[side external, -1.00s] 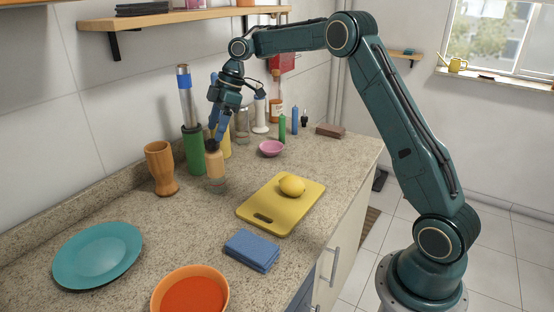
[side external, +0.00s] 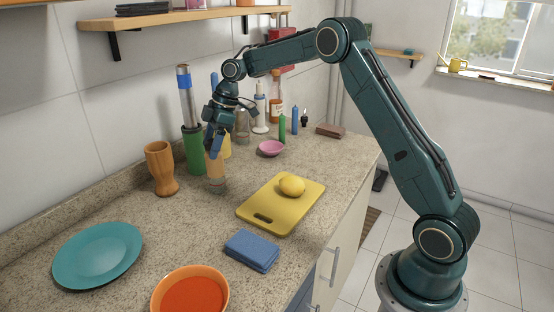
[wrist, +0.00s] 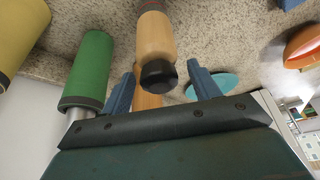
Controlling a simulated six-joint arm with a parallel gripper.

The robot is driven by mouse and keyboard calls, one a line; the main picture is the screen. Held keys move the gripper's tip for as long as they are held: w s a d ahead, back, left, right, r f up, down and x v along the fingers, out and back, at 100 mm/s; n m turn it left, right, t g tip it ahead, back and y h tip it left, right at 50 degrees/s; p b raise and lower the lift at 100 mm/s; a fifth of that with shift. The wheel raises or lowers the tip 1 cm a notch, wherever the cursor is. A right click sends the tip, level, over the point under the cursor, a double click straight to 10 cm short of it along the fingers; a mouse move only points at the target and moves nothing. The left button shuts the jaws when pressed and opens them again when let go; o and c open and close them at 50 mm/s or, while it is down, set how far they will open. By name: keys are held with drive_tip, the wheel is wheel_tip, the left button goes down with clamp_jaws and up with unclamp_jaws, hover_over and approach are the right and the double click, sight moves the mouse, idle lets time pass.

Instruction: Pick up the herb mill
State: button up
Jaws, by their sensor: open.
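The herb mill (side external: 216,171) appears to be the tan, upright cylinder with a dark cap on the counter, left of the yellow board. My gripper (side external: 213,153) is above and around its top in the side external view, and the fingers hide the cap there. In the wrist view, the mill (wrist: 156,40) shows its tan body and black cap between the two blue fingers of my gripper (wrist: 162,74). The fingers are apart, with a visible gap on each side of the cap.
A green cylinder (side external: 194,156) and a yellow one (side external: 227,147) stand close by the mill. A wooden cup (side external: 161,168) is to its left. The yellow board (side external: 259,212) with a lemon (side external: 292,186) lies to the right.

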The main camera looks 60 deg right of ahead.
idle(0.3)
clamp_jaws()
drive_tip(key=shift+r, duration=0.1)
drive_tip(key=shift+r, duration=4.9)
